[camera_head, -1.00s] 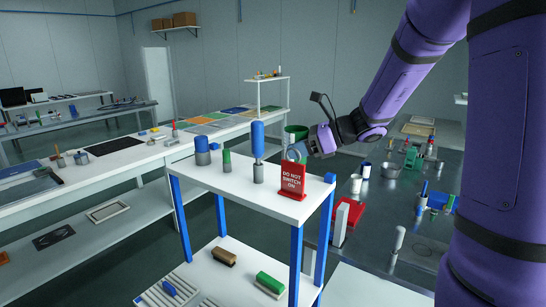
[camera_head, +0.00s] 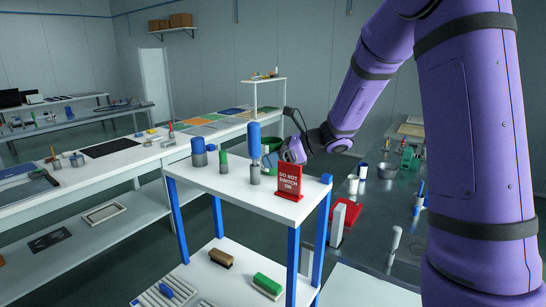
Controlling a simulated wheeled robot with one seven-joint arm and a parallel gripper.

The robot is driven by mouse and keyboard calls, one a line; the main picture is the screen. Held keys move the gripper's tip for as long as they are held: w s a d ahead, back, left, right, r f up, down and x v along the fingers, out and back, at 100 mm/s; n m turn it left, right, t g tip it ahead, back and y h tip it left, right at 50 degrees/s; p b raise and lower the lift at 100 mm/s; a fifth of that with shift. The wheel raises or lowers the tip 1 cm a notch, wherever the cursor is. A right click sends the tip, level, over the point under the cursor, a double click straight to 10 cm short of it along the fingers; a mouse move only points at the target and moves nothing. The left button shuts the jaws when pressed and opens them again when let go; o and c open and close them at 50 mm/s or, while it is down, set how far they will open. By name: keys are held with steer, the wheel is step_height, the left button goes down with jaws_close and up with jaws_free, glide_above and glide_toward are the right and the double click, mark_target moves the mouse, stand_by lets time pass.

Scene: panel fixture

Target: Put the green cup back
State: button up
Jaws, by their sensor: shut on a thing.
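The green cup (camera_head: 273,146) is at my gripper (camera_head: 270,157), above the back part of the small white table (camera_head: 215,188). My gripper is shut on the cup. The tall blue-handled tool (camera_head: 254,142) and the red sign (camera_head: 289,179) stand in front and hide part of the cup and the fingertips. I cannot tell how far the cup is above the tabletop.
A blue cylinder in a grey holder (camera_head: 199,153) and a green-topped piece (camera_head: 223,161) stand on the left of the tabletop. A dark table (camera_head: 370,240) with several items is at the right. The tabletop's front left is clear.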

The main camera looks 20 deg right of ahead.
steer(key=shift+f, duration=0.15)
steer(key=o, duration=1.1)
